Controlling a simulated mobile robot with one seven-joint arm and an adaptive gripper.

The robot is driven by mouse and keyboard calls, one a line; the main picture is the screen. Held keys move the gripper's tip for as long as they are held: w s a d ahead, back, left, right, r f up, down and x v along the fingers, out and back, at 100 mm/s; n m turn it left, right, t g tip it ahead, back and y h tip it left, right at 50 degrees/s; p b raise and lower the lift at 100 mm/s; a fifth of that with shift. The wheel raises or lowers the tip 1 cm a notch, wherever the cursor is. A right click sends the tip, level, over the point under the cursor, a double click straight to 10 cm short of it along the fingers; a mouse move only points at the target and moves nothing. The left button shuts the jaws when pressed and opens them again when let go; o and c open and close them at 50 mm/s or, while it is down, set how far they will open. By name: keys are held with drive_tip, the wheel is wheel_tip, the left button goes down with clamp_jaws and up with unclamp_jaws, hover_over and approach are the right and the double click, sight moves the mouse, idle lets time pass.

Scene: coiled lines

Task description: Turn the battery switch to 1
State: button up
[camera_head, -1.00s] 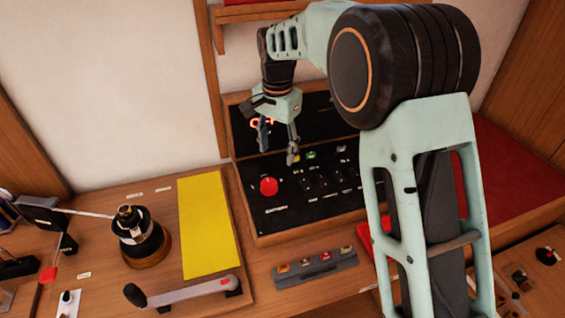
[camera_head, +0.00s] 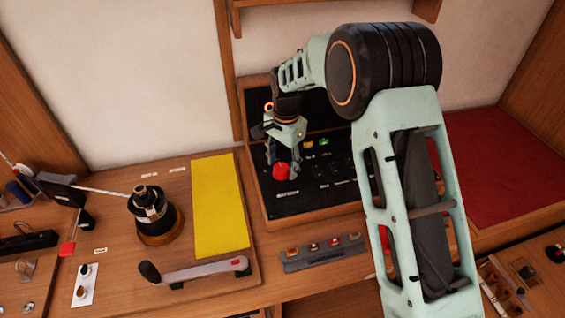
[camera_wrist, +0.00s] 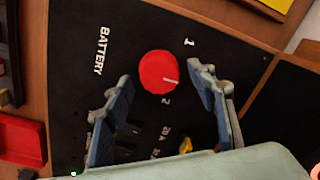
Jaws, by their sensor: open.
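The battery switch is a round red knob (camera_head: 281,172) on the black panel (camera_head: 310,198), lettered BATTERY. In the wrist view the knob (camera_wrist: 157,70) has a white pointer mark that points right, between the printed 1 and 2. My gripper (camera_head: 283,163) is open over the knob. In the wrist view my gripper (camera_wrist: 160,78) has one finger to the left of the knob and one to the right, with gaps on both sides. I cannot tell how far the fingertips are above the panel. The knob's far side is partly hidden in the head view.
Small switches and a green-lit button (camera_head: 324,141) lie right of the knob. The panel has a raised wooden frame (camera_head: 318,212). In front are a grey strip with several buttons (camera_head: 325,253), a lever (camera_head: 200,271), a yellow sheet (camera_head: 220,207) and a black winch-like drum (camera_head: 151,212).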

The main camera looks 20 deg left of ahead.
drive_tip(key=c, duration=1.2)
drive_tip(key=shift+o, duration=0.2)
drive_tip(key=shift+n, duration=0.3)
drive_tip(key=n+b, duration=0.2)
drive_tip(key=n, duration=0.3)
drive_tip(key=shift+w+a, duration=0.1)
drive_tip(key=n, duration=0.6)
drive_tip(key=shift+a+g+b, duration=0.1)
drive_tip(key=shift+g+b, duration=0.2)
drive_tip(key=shift+n, duration=0.3)
drive_tip(key=o, duration=1.2)
drive_tip(key=shift+c, duration=0.2)
